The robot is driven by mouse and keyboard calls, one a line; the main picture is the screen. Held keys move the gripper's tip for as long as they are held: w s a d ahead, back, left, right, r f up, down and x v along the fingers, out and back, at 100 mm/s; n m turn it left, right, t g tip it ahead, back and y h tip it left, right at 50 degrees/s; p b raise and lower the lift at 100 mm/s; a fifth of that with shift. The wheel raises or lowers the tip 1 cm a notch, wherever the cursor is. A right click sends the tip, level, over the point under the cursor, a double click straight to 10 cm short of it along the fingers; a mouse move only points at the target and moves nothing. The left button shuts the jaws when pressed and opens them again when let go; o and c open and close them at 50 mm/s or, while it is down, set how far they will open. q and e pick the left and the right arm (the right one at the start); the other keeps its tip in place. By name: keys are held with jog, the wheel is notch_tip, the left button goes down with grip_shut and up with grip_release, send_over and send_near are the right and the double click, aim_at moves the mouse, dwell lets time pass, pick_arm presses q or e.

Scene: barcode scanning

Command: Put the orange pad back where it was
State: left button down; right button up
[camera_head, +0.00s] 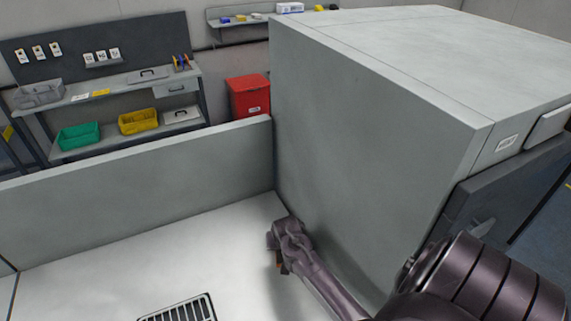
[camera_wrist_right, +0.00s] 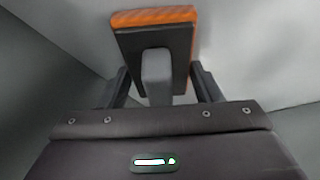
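The orange pad (camera_wrist_right: 155,17) shows in the right wrist view, with an orange rim, a black body and a grey grip-like piece down its middle. My right gripper (camera_wrist_right: 160,86) has one finger on each side of the black body and appears shut on it. In the head view my right gripper (camera_head: 280,266) is low beside the big grey cabinet, above the white surface. My left gripper is not in view.
The large grey cabinet (camera_head: 370,130) stands right beside my right arm. A low grey wall (camera_head: 140,195) closes the back of the white surface (camera_head: 215,245). A black slotted grate (camera_head: 180,311) lies at the front. The white surface left of my gripper is clear.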

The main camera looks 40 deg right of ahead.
jog(key=o, duration=0.4)
jog(key=shift+o, duration=0.2)
jog(key=shift+r, duration=0.4)
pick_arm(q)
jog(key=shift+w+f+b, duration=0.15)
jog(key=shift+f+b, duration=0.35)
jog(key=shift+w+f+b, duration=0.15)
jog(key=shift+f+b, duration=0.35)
pick_arm(e)
jog(key=v, duration=1.1)
jog(key=shift+r, duration=0.3)
jog(key=shift+a+f, duration=0.1)
